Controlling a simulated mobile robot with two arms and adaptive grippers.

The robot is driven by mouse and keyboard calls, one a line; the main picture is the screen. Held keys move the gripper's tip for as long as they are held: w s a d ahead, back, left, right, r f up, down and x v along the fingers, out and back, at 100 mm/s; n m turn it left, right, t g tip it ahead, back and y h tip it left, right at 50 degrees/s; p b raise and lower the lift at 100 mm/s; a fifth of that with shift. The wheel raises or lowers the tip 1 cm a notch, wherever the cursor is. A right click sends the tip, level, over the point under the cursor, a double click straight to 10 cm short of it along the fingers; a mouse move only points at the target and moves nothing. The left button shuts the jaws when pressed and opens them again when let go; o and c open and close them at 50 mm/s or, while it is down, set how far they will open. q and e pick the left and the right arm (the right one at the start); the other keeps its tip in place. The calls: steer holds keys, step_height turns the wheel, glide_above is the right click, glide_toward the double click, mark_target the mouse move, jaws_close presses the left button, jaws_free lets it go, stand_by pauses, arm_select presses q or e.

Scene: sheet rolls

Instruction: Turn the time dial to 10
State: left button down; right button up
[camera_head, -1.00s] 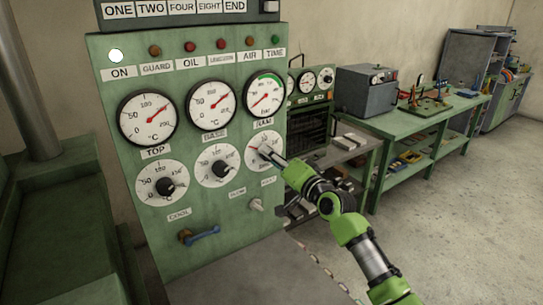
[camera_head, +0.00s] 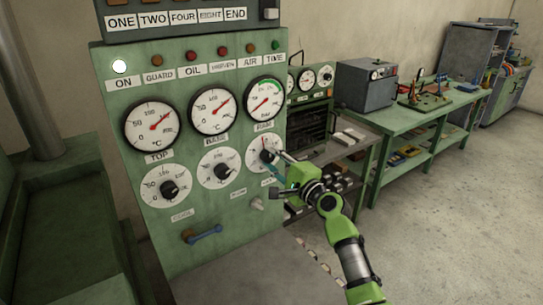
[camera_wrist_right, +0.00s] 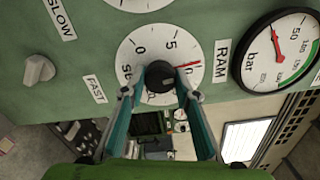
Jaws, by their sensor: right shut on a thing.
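The time dial (camera_head: 254,160) is the white round dial at the lower right of the green control panel, under the RAM gauge. Its black knob (camera_wrist_right: 160,76) sits in the middle of the white face (camera_wrist_right: 155,55) in the right wrist view, with marks 0, 5 and 10. Its red pointer (camera_wrist_right: 188,67) lies at or very near the 10 mark. My right gripper (camera_head: 274,157) is shut on the knob, with one finger on each side in the right wrist view (camera_wrist_right: 161,83). The fingers cover part of the dial's lower face. My left gripper is not in view.
Two similar dials (camera_head: 207,178) sit left of the time dial. The RAM gauge (camera_head: 253,104) is above. A green workbench (camera_head: 400,130) stands at the right, beside open floor.

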steer(key=shift+m, duration=0.6)
steer(key=shift+p, duration=0.3)
steer(key=o, duration=1.1)
steer(key=v, duration=1.2)
steer(key=shift+f, duration=0.15)
